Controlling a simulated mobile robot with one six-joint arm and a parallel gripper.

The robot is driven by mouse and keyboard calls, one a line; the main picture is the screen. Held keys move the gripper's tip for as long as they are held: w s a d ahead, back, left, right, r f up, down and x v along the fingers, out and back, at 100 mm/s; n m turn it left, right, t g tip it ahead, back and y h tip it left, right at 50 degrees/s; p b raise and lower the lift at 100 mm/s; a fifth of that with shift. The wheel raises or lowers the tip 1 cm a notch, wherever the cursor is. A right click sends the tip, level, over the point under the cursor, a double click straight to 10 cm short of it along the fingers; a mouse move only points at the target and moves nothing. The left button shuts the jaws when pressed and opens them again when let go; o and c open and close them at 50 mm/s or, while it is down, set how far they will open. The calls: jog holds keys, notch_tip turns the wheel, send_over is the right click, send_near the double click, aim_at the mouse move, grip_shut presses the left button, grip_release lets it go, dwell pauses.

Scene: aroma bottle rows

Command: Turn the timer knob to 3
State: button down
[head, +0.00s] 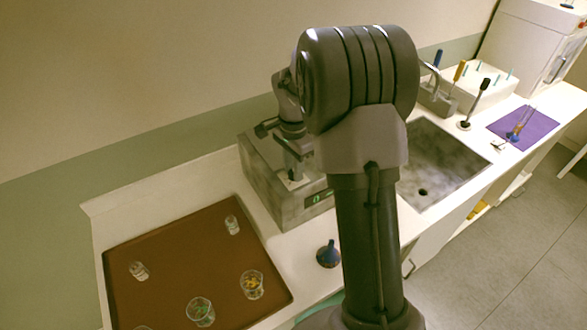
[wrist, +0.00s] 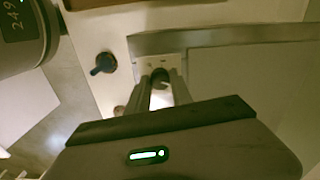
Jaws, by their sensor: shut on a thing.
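The grey box-shaped device (head: 258,176) stands on the counter behind my arm, with a small green-lit display (head: 316,198) on its front. The digits are too small to read. My gripper (head: 293,174) points down at the top of this device. In the wrist view, my gripper (wrist: 160,70) has its two fingers shut on a small dark rounded part (wrist: 160,76), which looks like the timer knob. Its pointer and any scale numbers are not readable. My arm hides part of the device in the head view.
A brown tray (head: 180,248) with several small glass vessels lies at left. A sink (head: 440,165) and a purple mat (head: 525,128) are at right.

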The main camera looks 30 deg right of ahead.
dwell(0.3)
jog(key=c, duration=1.1)
grip_release()
notch_tip(320, 180, up, 18)
jog(key=p, duration=0.4)
jog(key=shift+f, duration=0.25)
jog(key=shift+a, duration=0.1)
jog(key=s+a+f+n+t+b, duration=0.2)
jog(key=s+a+f+n+b, duration=0.2)
jog(key=s, duration=0.4)
jog(key=s+a+f+n+t+y+b, duration=0.1)
jog(key=s+a+f+n+t+b, duration=0.1)
jog(key=s+a+b, duration=0.4)
jog(key=s+a+f+n+t+y+b, duration=0.1)
jog(key=s+a+f+n+b, duration=0.4)
jog(key=s, duration=0.5)
jog(key=shift+a+f+n+t+b, duration=0.25)
jog(key=shift+a+f, duration=0.3)
jog(key=shift+a, duration=0.3)
jog(key=shift+a+f+n+t+b, duration=0.15)
jog(key=shift+a+f+b, duration=0.2)
jog(key=shift+a+f, duration=0.35)
